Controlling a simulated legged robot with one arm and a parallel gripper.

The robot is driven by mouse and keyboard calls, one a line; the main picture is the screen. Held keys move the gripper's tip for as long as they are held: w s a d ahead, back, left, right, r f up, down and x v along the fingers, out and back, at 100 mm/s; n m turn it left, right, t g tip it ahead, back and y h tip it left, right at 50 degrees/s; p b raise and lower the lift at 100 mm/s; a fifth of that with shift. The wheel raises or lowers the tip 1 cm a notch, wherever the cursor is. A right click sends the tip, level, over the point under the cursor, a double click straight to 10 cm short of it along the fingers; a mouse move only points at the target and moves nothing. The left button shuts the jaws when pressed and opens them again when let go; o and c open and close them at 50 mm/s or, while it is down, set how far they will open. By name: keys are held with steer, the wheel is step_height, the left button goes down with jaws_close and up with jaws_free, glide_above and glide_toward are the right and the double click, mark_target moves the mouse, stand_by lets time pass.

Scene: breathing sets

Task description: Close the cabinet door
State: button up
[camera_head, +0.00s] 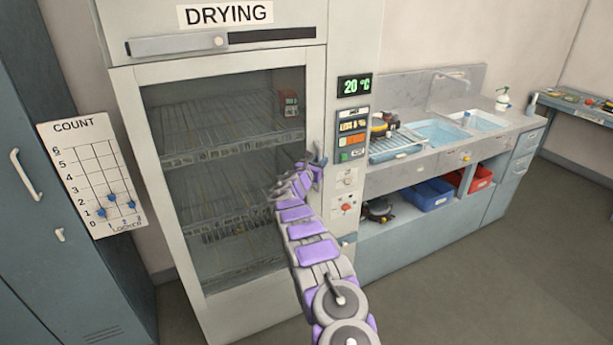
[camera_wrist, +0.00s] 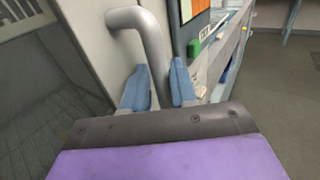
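The drying cabinet (camera_head: 218,61) stands at the centre left in the head view, under a "DRYING" sign. Its glass door (camera_head: 150,190) shows wire racks behind the pane. The door looks about flush with the cabinet front; I cannot make out a clear gap. My gripper (camera_head: 317,160) is at the door's right edge. In the wrist view, the grey bent door handle (camera_wrist: 150,35) runs down between the two blue fingers of my gripper (camera_wrist: 160,88). The fingers lie close against both sides of the handle. In the head view my arm covers part of the door's lower right.
Right of the door is a control panel (camera_head: 352,135) with a 20 °C display (camera_head: 354,86). A sink counter (camera_head: 420,155) with blue (camera_head: 430,195) and red (camera_head: 480,178) bins stands farther right. A blue locker (camera_head: 50,250) is at left. Floor at the lower right is clear.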

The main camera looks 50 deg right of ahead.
steer(key=p+v, duration=0.2)
steer(key=v, duration=1.6)
steer(key=s+a+r+m+g, duration=0.1)
steer(key=s+r+m+g, duration=0.6)
steer(key=s+r, duration=0.45)
steer(key=s+a+r+m+g+y, duration=0.2)
steer(key=s+a+r+m+y, duration=0.15)
steer(key=s+a+m, duration=0.6)
steer(key=s+a+f+m+t+y, duration=0.1)
steer(key=s+a+f+y, duration=0.1)
steer(key=s+a+y, duration=0.2)
steer(key=s+a+f+m+y, duration=0.2)
steer(key=s+a+y, duration=0.3)
steer(key=s+a, duration=0.6)
steer(key=s+a+f+m+t+y, duration=0.1)
steer(key=s+a+f+y, duration=0.2)
steer(key=a, duration=1.9)
steer(key=s+y, duration=0.2)
steer(key=s, duration=0.2)
steer(key=shift+s+f+t, duration=0.3)
steer(key=shift+f, duration=0.05)
